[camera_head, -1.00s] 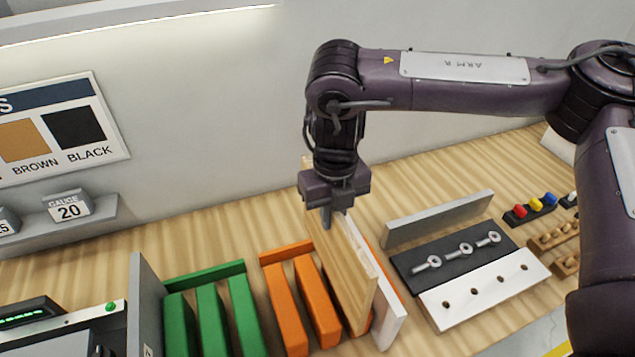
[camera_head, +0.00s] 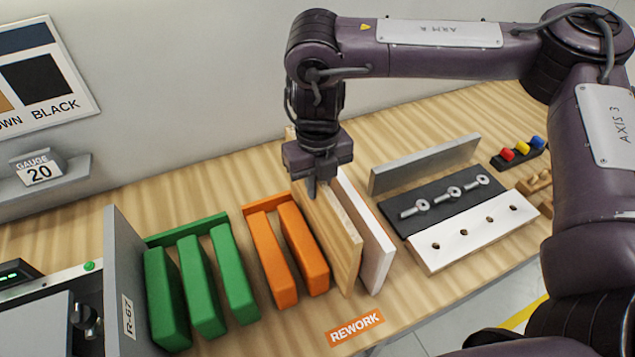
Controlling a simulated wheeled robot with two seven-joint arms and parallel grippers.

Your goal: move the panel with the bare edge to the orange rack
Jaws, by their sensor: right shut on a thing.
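My right gripper (camera_head: 312,188) points down and is shut on the top edge of a light wood panel (camera_head: 335,240). The panel stands upright, at the right end of the orange rack (camera_head: 262,240). A white panel (camera_head: 368,240) stands upright just to its right, close beside it. The wood panel's front end face is pale and wood-coloured. Two orange dividers of the rack show to the left of the wood panel. I cannot tell whether the panel's lower edge rests in the rack. My left gripper is not in view.
A green rack (camera_head: 187,230) stands left of the orange one, beside a grey upright plate (camera_head: 125,285). An orange REWORK label (camera_head: 355,327) lies in front. To the right are a grey panel (camera_head: 425,165), a dark plate with bolts (camera_head: 425,222) and a white block with holes (camera_head: 475,240).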

